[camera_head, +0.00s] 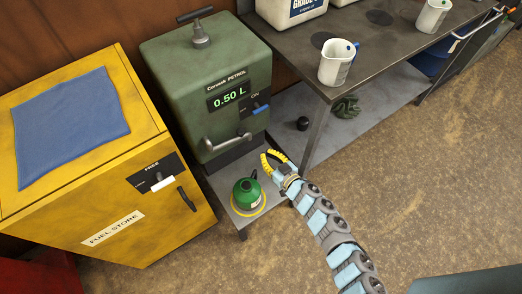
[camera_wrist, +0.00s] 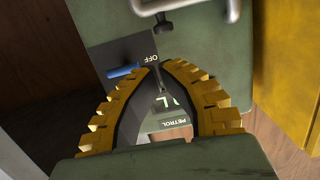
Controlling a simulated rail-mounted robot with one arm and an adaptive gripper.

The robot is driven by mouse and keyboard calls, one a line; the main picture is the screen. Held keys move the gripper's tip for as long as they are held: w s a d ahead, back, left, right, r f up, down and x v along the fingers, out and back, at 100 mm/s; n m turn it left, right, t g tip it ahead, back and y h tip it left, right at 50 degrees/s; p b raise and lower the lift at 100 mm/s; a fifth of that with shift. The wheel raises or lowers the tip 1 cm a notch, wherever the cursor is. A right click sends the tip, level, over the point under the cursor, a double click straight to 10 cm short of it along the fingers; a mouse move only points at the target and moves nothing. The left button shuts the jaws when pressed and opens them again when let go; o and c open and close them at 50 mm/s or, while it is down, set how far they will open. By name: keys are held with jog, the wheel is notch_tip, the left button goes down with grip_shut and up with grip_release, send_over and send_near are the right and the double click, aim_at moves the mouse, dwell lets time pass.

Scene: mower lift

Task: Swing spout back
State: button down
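The green petrol dispenser (camera_head: 215,75) stands between the yellow cabinet and the workbench; its display reads 0.50 L. A bent grey metal tube, which looks like the spout (camera_head: 228,143), sticks out low on its front, pointing right. Part of a bent metal tube also shows at the top of the wrist view (camera_wrist: 234,10). My gripper (camera_head: 268,155) is right of the spout, apart from it. In the wrist view its yellow fingers (camera_wrist: 162,66) have a narrow gap between their tips, with the dispenser's panel behind them and nothing visibly held. A green can (camera_head: 248,194) stands below the spout.
The yellow fuel store (camera_head: 110,150) with a blue cloth (camera_head: 70,127) on top is at the left. A workbench (camera_head: 385,50) with a white jug (camera_head: 337,62) stands at the right. A blue switch (camera_head: 261,109) is above my gripper. The floor in front is clear.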

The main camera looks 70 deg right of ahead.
aim_at(242, 129)
jog(key=b+x, duration=0.4)
jog(key=x, duration=0.9)
jog(key=shift+r, duration=0.1)
jog(key=shift+a, duration=0.1)
jog(key=shift+w+d+n+t+y+p, duration=0.35)
jog(key=shift+d+y+p, duration=0.2)
jog(key=shift+p, duration=0.65)
jog(key=shift+w+d, duration=0.35)
